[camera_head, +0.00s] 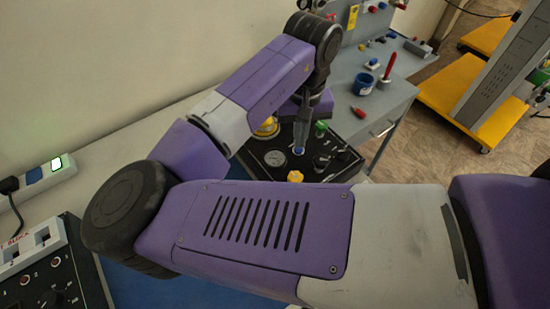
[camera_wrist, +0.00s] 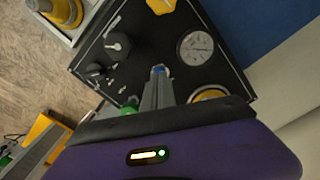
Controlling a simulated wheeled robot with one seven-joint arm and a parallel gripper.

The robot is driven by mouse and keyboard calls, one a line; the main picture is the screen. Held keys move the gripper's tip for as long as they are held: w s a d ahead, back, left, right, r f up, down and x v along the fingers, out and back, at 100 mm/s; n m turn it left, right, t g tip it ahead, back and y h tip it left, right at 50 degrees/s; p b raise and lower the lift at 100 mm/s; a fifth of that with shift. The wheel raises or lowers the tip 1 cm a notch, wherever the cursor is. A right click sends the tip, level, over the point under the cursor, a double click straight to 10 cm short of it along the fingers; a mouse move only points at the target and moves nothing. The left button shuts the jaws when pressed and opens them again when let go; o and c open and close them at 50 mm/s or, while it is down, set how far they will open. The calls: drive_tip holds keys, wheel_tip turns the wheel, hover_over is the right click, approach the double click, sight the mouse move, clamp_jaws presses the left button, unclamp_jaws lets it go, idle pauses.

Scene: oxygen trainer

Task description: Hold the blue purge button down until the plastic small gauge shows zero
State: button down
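The blue purge button (camera_head: 298,150) sits on the black trainer panel (camera_head: 325,164). My gripper (camera_head: 299,143) points down over it, its fingers together with nothing seen between them. In the wrist view my fingertips (camera_wrist: 157,75) are right at the blue button (camera_wrist: 159,69), partly covering it. I cannot tell whether they touch it or how far it is pressed. A small round gauge with a white dial (camera_wrist: 197,48) is beside the button, and it also shows in the head view (camera_head: 274,158). Its needle is too small to read.
A yellow knob (camera_head: 295,176), black knobs (camera_wrist: 117,45) and a green knob (camera_wrist: 128,108) stand close around on the panel. A brass-yellow fitting (camera_head: 267,127) is behind my gripper. A grey bench (camera_head: 384,104) holds a blue cup (camera_head: 363,84). My arm hides part of the panel's front.

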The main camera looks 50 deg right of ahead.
drive_tip(key=shift+f+b, duration=0.5)
drive_tip(key=shift+f, duration=0.45)
idle(1.1)
drive_tip(key=shift+r, duration=0.1)
wheel_tip(320, 180, up, 7)
drive_tip(key=p, duration=0.7)
idle(0.7)
